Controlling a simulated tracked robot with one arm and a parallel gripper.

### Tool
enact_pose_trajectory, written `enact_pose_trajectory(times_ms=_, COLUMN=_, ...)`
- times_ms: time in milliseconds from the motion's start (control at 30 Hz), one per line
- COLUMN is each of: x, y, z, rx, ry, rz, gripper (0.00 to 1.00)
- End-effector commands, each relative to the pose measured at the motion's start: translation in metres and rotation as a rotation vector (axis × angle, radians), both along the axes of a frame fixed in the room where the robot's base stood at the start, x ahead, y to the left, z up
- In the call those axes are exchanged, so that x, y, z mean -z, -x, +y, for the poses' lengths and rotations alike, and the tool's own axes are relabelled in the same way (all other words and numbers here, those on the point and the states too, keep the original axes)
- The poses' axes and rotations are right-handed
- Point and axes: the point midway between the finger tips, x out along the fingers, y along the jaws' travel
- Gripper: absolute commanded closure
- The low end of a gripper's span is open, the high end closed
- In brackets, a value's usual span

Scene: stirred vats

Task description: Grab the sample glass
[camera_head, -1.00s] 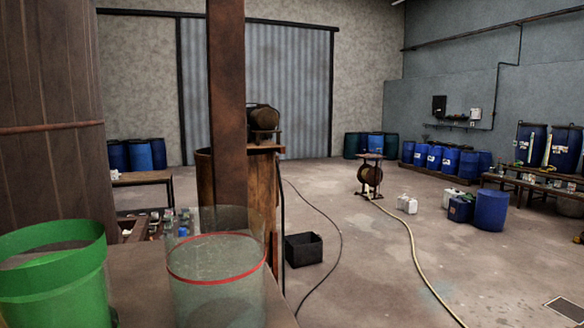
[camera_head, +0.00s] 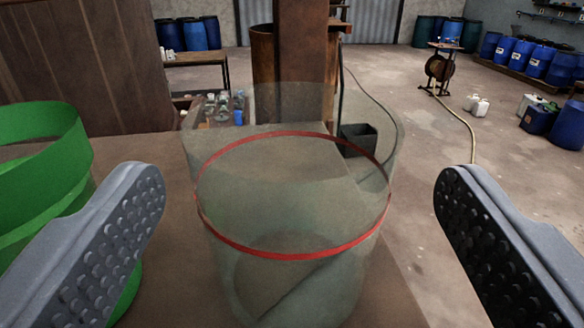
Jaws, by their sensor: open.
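The sample glass (camera_head: 290,275) is a clear, wide, see-through vessel with a red ring around it. It stands upright on a brown surface, straight ahead in the middle of the view. My gripper (camera_head: 300,200) is open, with one grey studded finger to the left of the glass and the other to the right. The glass lies between the two fingers in the picture, with a gap on each side. I see no contact. The bottom of the glass is cut off or hard to make out.
A green bucket (camera_head: 40,150) stands close on the left, partly behind my left finger. The brown tabletop (camera_head: 165,215) ends on the right of the glass, with open floor beyond. A rusty post (camera_head: 305,60) rises behind the glass. A black crate (camera_head: 358,140) sits on the floor.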

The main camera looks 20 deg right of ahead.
Motion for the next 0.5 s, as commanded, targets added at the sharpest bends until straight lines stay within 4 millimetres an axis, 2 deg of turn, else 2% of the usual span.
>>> enact_pose_trajectory(times_ms=300, x=0.0, y=-0.034, z=-0.014, rx=0.002, ry=0.002, rz=0.001, gripper=0.19)
enact_pose_trajectory(times_ms=500, x=-0.001, y=-0.045, z=-0.018, rx=0.0, ry=0.002, rz=-0.002, gripper=0.19)
